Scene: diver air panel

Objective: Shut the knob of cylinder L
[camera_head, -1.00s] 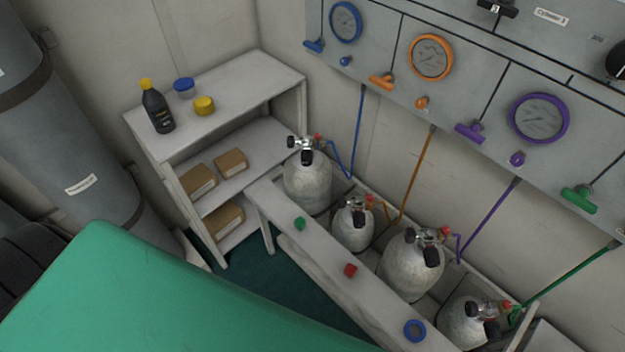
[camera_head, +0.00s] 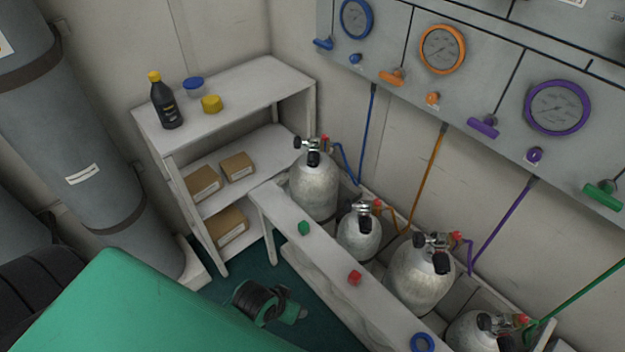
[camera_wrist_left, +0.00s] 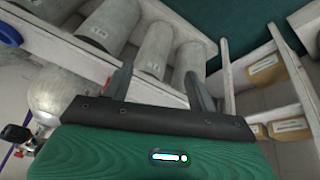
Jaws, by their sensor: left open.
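Several pale grey gas cylinders stand in a row in a white rack in the head view: one on the blue hose (camera_head: 315,188), a smaller one on the orange hose (camera_head: 359,235), one on the purple hose (camera_head: 418,280) and one on the green hose (camera_head: 470,335). Each has a metal valve with black knobs. I cannot read which is cylinder L. In the left wrist view, my left gripper (camera_wrist_left: 158,72) is open and empty, its fingers apart in front of the rack. A cylinder (camera_wrist_left: 55,95) with a black knob (camera_wrist_left: 15,133) is at left there. My right gripper is not in view.
The rack's front ledge (camera_head: 325,258) carries a green cap (camera_head: 304,228), a red cap (camera_head: 355,277) and a blue ring (camera_head: 422,343). A white shelf (camera_head: 240,90) with bottle and boxes stands left. The gauge panel (camera_head: 480,75) hangs above the cylinders.

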